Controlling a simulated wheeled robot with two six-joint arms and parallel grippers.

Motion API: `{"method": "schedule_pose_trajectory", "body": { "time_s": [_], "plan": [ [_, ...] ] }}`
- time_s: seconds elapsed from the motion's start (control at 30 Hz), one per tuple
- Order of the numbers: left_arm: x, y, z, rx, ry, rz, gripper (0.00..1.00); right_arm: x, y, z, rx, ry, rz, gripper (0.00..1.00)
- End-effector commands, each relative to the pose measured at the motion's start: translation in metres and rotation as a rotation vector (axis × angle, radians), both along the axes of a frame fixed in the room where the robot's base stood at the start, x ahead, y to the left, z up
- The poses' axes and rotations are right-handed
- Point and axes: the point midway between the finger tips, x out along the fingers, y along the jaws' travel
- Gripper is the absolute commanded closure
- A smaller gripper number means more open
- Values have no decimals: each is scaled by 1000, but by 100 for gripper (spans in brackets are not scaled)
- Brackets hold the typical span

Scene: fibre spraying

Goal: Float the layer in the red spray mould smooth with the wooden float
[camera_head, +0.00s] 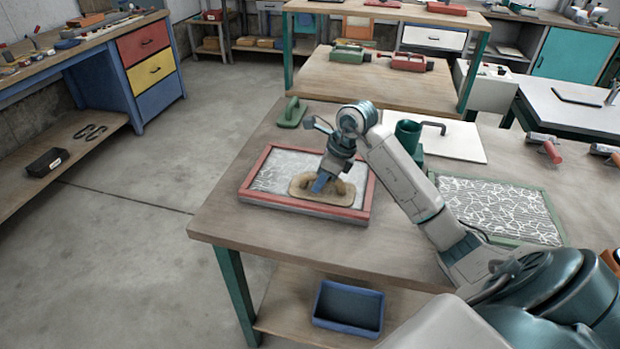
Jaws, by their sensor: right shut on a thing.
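The red spray mould (258,200) lies on the near left part of the wooden table. The layer (277,172) inside it is greyish with white fibre strands. My right gripper (322,184) is shut on the handle of the wooden float (299,187), a tan board. The float is low over the right part of the layer and looks to rest on it; exact contact cannot be told. My right wrist hides part of the mould's back edge. My left gripper is not in view.
A green cup (408,133) and a white board (455,139) are behind my right arm. A green-framed mould with fibre (553,213) lies at the right. A blue bin (348,307) sits on the shelf below.

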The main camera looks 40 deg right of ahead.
Motion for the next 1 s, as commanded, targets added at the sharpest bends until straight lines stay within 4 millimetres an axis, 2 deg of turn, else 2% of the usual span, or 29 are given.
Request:
{"method": "schedule_pose_trajectory", "body": {
  "time_s": [0.03,0.2,0.47,0.57,1.0],
  "plan": [
    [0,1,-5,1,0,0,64,-7,-5,-10,-5,16,-2,100],
    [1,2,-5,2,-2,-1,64,-13,-9,-7,-2,15,0,100],
    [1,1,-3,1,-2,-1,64,-12,-8,-5,1,14,1,100],
    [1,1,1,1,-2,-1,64,-12,-7,1,1,12,0,100],
    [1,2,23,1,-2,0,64,-11,-7,49,0,5,2,100]
  ]
}}
